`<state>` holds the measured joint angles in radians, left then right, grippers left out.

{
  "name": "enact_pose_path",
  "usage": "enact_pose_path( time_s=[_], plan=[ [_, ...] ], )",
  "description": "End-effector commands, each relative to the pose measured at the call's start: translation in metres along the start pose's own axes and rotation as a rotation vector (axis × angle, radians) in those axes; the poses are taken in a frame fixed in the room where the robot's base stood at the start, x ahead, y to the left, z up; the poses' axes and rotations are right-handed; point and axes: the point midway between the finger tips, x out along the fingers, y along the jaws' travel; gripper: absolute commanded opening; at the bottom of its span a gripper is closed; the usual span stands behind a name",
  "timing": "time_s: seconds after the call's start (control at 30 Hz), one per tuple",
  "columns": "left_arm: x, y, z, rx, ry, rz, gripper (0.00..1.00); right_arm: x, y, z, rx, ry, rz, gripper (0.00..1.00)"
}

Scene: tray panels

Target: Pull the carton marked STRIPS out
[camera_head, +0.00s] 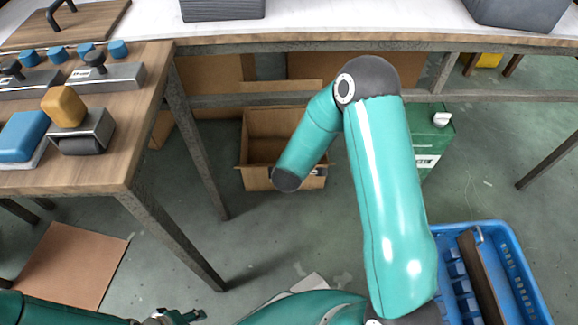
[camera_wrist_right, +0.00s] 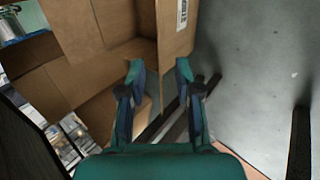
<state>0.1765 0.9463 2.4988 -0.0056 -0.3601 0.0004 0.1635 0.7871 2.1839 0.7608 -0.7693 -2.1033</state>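An open brown carton (camera_head: 257,178) stands on the floor under the workbench. A white label on its front is partly hidden by my right arm, and I cannot read it. In the right wrist view a carton wall (camera_wrist_right: 174,38) with a partly cut-off label rises just beyond the fingers. My right gripper (camera_wrist_right: 160,72) is open, its two fingers apart near that wall's lower edge. I cannot tell whether they touch it. The head view does not show the right gripper. My left gripper (camera_head: 180,316) is at the bottom left edge, away from the carton, its opening unclear.
More brown cartons (camera_head: 216,78) stand behind. A green container (camera_head: 431,140) is right of my arm. A blue crate (camera_head: 520,262) sits at the lower right. Table legs (camera_head: 172,240) frame the space. The floor before the carton is mostly clear.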

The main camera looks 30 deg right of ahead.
Motion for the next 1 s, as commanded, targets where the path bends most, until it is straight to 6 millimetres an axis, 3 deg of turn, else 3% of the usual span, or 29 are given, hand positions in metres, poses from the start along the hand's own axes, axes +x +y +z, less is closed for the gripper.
enact_pose_path(
  time_s=[0.1,0.5,0.7,1.0],
  plan=[
    [0.014,-0.005,0.0,0.0,0.0,0.0,0.4,0.029,-0.003,0.001,0.001,-0.001,0.0,0.33],
    [0.044,-0.016,0.0,0.0,0.0,0.0,0.4,0.104,-0.003,0.001,0.002,-0.002,0.0,0.33],
    [0.051,-0.018,0.0,0.0,0.0,0.0,0.4,0.123,-0.001,0.001,0.001,-0.001,0.0,0.33],
    [0.052,-0.019,0.0,0.0,0.0,0.0,0.4,0.128,0.0,0.001,0.0,-0.001,0.0,0.33]
  ],
)
